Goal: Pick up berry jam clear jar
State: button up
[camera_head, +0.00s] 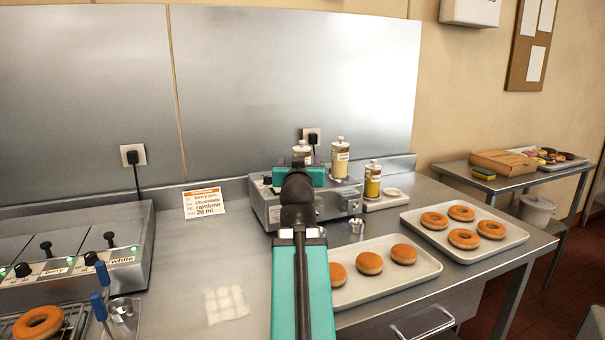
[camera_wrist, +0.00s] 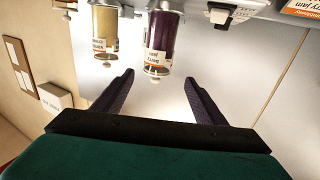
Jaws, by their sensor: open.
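The berry jam clear jar (camera_wrist: 163,32) is dark purple with a label and shows upside down in the wrist view. It stands ahead of my gripper (camera_wrist: 158,78), roughly in line with the gap between the two dark fingers, which are apart and empty. In the head view only the top of the jar (camera_head: 302,148) shows above my arm, on the steel warmer unit; its body is hidden. My gripper's teal body is in front of it there, and the fingertips are mostly hidden.
A pale yellow jar (camera_head: 340,158) stands on the warmer (camera_head: 330,200) just right of the jam jar. A yellow jar (camera_head: 372,180) stands further right. Donut trays (camera_head: 372,290) lie on the counter at right. A label card (camera_head: 204,203) stands at left.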

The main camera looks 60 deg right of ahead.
aim_at(301, 154)
jog(key=shift+d+r+p, duration=0.1)
jog(key=shift+d+p, duration=0.05)
jog(key=shift+p, duration=0.2)
jog(key=p+x, duration=0.2)
jog(key=p, duration=0.3)
jog(key=shift+w+d, duration=0.1)
jog(key=shift+d, duration=0.05)
jog(key=p+x, duration=0.1)
jog(key=p, duration=0.3)
jog(key=shift+w+d+r, duration=0.1)
jog(key=shift+w+d, duration=0.05)
jog(key=shift+d, duration=0.1)
jog(key=p+x, duration=0.1)
jog(key=p, duration=0.4)
jog(key=shift+w+d+p, duration=0.15)
jog(key=shift+d+p, duration=0.1)
jog(key=shift+p, duration=0.15)
jog(key=shift+x, duration=1.4)
